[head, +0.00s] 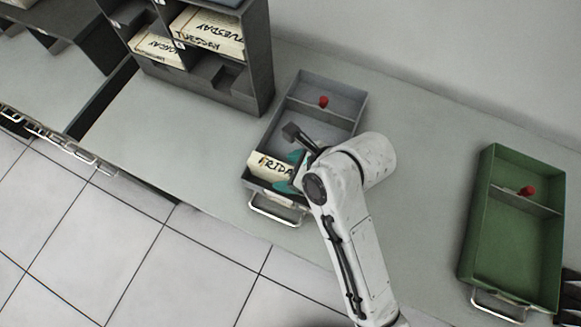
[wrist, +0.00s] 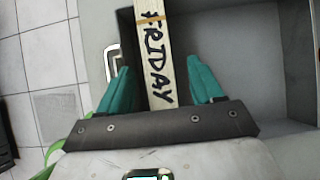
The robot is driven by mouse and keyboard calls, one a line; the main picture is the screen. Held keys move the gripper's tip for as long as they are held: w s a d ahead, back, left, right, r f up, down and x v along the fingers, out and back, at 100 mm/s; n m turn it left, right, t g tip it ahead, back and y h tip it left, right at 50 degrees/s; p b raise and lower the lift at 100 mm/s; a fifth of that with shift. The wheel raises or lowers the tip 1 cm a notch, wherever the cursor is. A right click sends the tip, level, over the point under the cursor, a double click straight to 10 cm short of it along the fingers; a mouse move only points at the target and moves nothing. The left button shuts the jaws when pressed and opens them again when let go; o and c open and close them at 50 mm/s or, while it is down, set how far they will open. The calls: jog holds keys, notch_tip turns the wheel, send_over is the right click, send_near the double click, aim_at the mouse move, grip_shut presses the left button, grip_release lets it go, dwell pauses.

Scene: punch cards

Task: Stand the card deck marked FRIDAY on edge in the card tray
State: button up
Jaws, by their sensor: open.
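The FRIDAY card deck (head: 268,166) stands in the front part of the grey card tray (head: 336,82), near its handle end. In the wrist view the deck (wrist: 154,55) shows its narrow lettered side and lies between the two teal fingers of my gripper (wrist: 157,88). The gripper is open, with a gap on each side of the deck. In the head view my gripper (head: 292,172) is at the deck, partly hidden by my arm. The lower part of the deck is hidden.
The grey tray has a divider with a red knob (head: 323,101). A green tray (head: 481,210) with its own red knob stands at right. A dark rack (head: 262,62) at upper left holds TUESDAY and other decks. The counter (head: 420,150) between the trays is clear.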

jog(key=v, duration=1)
jog(key=shift+d+r, duration=0.2)
jog(key=shift+r, duration=0.1)
